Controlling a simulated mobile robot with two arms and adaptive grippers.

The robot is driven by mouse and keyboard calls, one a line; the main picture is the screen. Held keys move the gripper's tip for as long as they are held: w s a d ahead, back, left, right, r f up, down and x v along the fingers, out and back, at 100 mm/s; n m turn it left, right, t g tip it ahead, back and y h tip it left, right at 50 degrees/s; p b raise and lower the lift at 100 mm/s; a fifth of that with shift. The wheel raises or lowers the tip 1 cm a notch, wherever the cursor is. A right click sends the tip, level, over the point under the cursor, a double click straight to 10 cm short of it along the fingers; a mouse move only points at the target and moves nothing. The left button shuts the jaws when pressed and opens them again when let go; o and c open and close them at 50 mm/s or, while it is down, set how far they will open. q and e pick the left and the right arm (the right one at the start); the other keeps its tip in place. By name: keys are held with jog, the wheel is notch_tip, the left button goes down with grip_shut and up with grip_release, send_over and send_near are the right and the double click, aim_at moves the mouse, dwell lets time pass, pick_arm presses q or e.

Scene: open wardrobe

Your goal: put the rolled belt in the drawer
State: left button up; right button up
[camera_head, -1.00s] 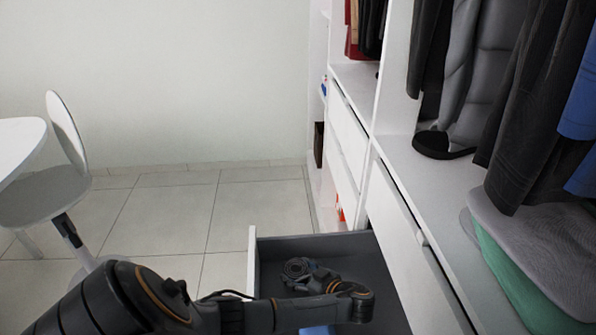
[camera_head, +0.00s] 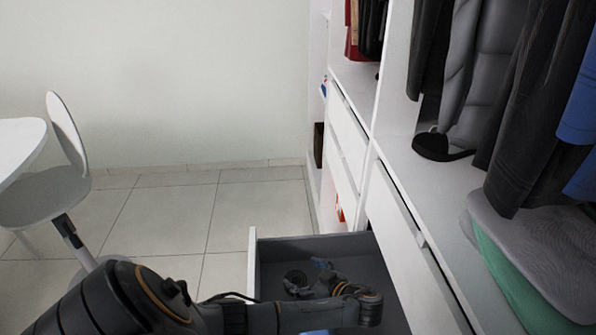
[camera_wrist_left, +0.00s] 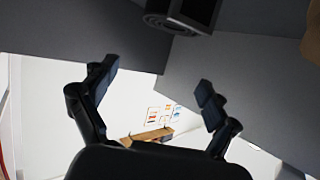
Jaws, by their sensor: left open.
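The dark rolled belt (camera_head: 295,278) is inside the open drawer, to the left of my left gripper (camera_head: 320,276). It appears to lie on the floor of the drawer (camera_head: 345,245). In the left wrist view the coiled belt (camera_wrist_left: 182,14) shows at the top edge, beyond the fingertips and apart from them. My left gripper (camera_wrist_left: 156,88) is open there, with nothing between its fingers. My left forearm and wrist cross the near part of the drawer and hide it. My right gripper is not in view.
The white wardrobe (camera_head: 413,170) stands along the right, with hanging clothes (camera_head: 480,75) and folded cloth (camera_head: 540,240) on its shelf. A white chair (camera_head: 65,150) and a round table (camera_head: 15,140) are at the far left. The tiled floor between is clear.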

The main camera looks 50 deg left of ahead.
pick_arm(q)
jog(key=v, duration=0.5)
jog(key=shift+d, duration=0.2)
